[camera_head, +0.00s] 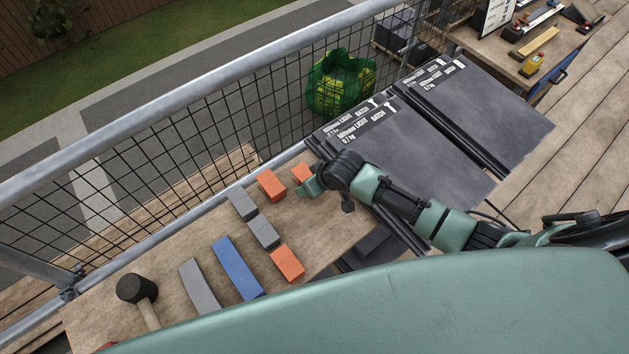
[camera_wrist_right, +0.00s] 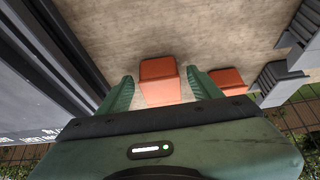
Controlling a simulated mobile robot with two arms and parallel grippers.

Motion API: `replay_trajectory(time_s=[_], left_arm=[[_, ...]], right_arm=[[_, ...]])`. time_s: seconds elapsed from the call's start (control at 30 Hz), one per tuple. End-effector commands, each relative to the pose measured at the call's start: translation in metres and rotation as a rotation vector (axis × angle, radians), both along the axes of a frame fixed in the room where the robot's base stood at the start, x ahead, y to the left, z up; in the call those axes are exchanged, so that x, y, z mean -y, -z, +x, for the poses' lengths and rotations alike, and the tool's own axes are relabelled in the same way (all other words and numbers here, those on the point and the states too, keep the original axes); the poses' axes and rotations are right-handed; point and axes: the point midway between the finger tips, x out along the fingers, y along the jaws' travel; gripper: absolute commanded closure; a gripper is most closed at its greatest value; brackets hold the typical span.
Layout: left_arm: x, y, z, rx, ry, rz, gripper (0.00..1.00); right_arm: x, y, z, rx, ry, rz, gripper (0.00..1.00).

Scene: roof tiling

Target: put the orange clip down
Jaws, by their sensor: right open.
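An orange clip (camera_head: 301,173) lies on the wooden board at its far right end, right by my right gripper (camera_head: 310,186), which partly covers it. In the right wrist view the orange clip (camera_wrist_right: 159,82) shows between the two green fingers of my right gripper (camera_wrist_right: 160,76). The fingers are apart, with gaps beside the clip. The clip appears to rest on the board; its near end is hidden by the gripper body. A second orange clip (camera_head: 271,185) lies just to the left, outside the fingers. My left gripper is not in view.
The board (camera_head: 325,228) also holds grey blocks (camera_head: 263,232), another orange clip (camera_head: 287,263), a grey strip (camera_head: 198,286), a blue strip (camera_head: 237,268) and a mallet (camera_head: 137,290). Dark tile stacks (camera_head: 410,150) stand to the right. A mesh railing (camera_head: 200,140) runs behind.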

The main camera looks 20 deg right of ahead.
Motion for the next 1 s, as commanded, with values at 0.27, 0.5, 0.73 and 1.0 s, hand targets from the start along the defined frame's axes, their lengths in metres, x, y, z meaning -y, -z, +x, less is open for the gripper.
replay_trajectory(time_s=[0.27,0.5,0.73,1.0], left_arm=[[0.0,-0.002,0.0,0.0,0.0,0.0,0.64],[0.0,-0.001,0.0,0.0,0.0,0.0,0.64],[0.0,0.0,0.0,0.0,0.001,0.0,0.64],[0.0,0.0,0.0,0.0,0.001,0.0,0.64]], right_arm=[[0.006,-0.032,-0.016,0.002,-0.003,-0.001,0.35],[0.014,-0.077,-0.039,0.002,-0.001,0.0,0.35],[0.019,-0.102,-0.052,0.001,0.0,0.0,0.35],[0.02,-0.106,-0.054,-0.001,0.001,0.0,0.35]])
